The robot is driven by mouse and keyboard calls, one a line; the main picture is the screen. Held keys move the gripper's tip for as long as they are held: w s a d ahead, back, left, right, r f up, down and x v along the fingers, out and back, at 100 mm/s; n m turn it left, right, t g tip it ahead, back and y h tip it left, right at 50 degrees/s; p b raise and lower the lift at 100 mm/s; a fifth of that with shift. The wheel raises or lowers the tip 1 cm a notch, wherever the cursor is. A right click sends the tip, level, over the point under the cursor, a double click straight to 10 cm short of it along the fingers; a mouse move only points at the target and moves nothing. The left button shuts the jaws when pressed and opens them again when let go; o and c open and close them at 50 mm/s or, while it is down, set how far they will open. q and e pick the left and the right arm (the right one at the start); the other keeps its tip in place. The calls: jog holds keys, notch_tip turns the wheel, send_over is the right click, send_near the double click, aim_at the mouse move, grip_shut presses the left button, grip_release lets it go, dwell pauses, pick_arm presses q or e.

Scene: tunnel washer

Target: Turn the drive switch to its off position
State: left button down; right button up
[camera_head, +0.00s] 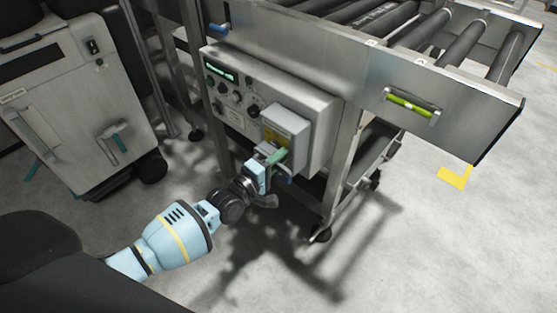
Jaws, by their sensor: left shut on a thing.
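The drive switch is probably the grey box (288,122) that juts from the right part of the control panel. It has a yellow patch on its front and a green handle (278,156) at its lower end. My left gripper (272,165) reaches up from the lower left and is shut on the green handle. The fingers hide part of the handle, and its exact angle is hard to tell. My right gripper is not in view.
The control panel (232,118) carries a small green display and several dark knobs. A roller conveyor (340,65) with a metal side plate extends above and to the right. A grey cabinet (75,120) stands at the left. The floor (440,240) at the lower right is clear.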

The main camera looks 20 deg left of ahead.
pick_arm(q)
jog(key=shift+r+n, duration=0.1)
jog(key=shift+n, duration=0.2)
dwell(0.4)
jog(key=c, duration=1.2)
grip_release()
jog(key=shift+c, duration=0.2)
jog(key=shift+s, duration=0.15)
jog(key=v, duration=0.7)
jog(key=shift+s+a+p, duration=0.15)
jog(key=shift+s+p, duration=0.15)
jog(key=shift+p, duration=0.15)
